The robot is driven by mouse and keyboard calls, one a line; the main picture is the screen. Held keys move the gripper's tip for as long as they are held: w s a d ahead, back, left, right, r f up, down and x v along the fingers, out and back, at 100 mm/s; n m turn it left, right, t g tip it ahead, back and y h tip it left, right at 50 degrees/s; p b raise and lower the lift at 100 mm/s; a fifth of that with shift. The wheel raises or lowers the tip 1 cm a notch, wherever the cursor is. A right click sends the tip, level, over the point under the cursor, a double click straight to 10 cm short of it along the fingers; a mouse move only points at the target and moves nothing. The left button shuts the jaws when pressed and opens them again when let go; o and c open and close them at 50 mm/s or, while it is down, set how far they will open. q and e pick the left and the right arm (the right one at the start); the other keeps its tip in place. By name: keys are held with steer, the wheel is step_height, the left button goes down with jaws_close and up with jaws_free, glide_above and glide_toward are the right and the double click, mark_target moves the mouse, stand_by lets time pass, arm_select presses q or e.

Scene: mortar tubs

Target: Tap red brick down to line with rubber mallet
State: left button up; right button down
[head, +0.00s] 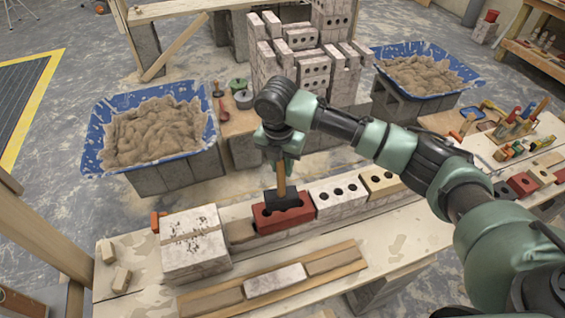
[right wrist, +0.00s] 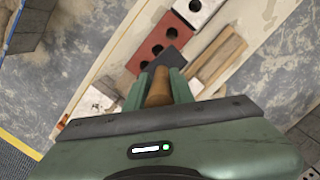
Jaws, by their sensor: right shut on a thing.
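The red brick (head: 282,220) lies in the wall course on the workbench, its holes facing up. My right gripper (head: 281,162) is above it, shut on the wooden handle of the rubber mallet (head: 283,198). The handle is near upright and the black head is down at the brick's top. I cannot tell whether the head presses on it or hovers just above. In the right wrist view the handle (right wrist: 159,88) sits between the fingers, with the dark head partly covering the red brick (right wrist: 160,42). My left gripper is not in view.
A white brick (head: 338,198) and a cream brick (head: 382,185) continue the course to the right. A white block (head: 194,245) stands at left. A wooden board (head: 210,301) lies in front. Blue mortar tubs (head: 97,140) (head: 467,76) and stacked bricks (head: 316,73) stand behind.

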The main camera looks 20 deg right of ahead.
steer(key=w+f+n, duration=0.1)
steer(key=n, duration=0.2)
steer(key=w+f+n+p, duration=0.1)
steer(key=n, duration=0.3)
steer(key=w+d+f+n+y, duration=0.1)
steer(key=n, duration=0.2)
steer(key=shift+f+p, duration=0.4)
steer(key=shift+s+r+p, duration=0.1)
steer(key=shift+r+p, duration=0.15)
steer(key=shift+p, duration=0.65)
